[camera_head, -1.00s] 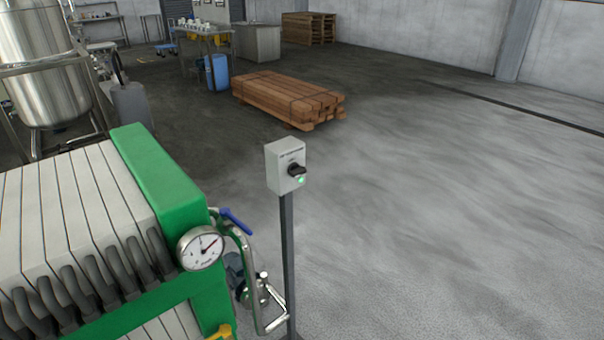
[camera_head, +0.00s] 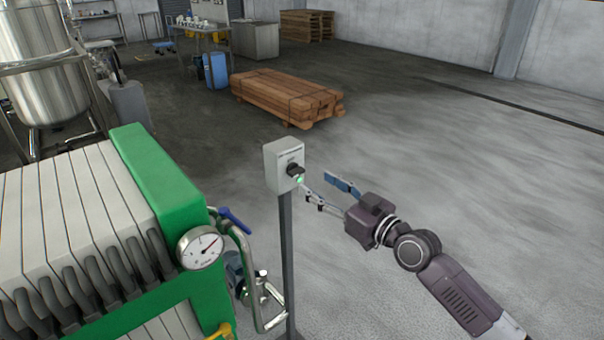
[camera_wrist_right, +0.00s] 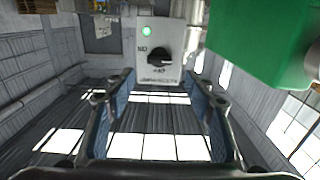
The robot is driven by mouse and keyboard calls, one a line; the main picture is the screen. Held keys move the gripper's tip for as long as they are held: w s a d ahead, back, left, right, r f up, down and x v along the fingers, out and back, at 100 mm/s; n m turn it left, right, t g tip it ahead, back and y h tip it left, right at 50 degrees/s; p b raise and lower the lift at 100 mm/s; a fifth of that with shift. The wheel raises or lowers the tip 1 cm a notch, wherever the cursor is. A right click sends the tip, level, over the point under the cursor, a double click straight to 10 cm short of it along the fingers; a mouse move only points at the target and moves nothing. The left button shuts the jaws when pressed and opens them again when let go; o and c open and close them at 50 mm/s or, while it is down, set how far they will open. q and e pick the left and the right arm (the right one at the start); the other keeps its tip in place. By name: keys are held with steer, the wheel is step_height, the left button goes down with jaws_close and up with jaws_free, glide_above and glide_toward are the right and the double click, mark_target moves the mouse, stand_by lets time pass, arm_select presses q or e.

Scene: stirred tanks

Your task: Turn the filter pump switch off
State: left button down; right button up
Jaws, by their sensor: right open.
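The filter pump switch is a black rotary knob (camera_head: 295,170) on a light grey box (camera_head: 283,160) on top of a dark post (camera_head: 287,265). A green light (camera_head: 299,180) is lit on the box below the knob. My right gripper (camera_head: 318,190) is open and empty, just to the right of the box, with its fingers pointing at the knob. In the right wrist view the knob (camera_wrist_right: 160,57) and the lit green light (camera_wrist_right: 147,31) show ahead, between and beyond the two open fingers (camera_wrist_right: 162,85). I see no contact with the knob. My left gripper is out of view.
A green-framed filter press (camera_head: 160,190) with a pressure gauge (camera_head: 200,248) and blue-handled pipe (camera_head: 236,219) stands close left of the post. A lumber stack (camera_head: 288,97) lies behind on the floor. The floor (camera_head: 480,190) to the right is open.

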mark_target(300, 173)
steer(key=x, duration=0.7)
steer(key=shift+w+f, duration=0.1)
steer(key=shift+w, duration=0.05)
steer(key=c, duration=1.2)
steer(key=shift+o, duration=0.2)
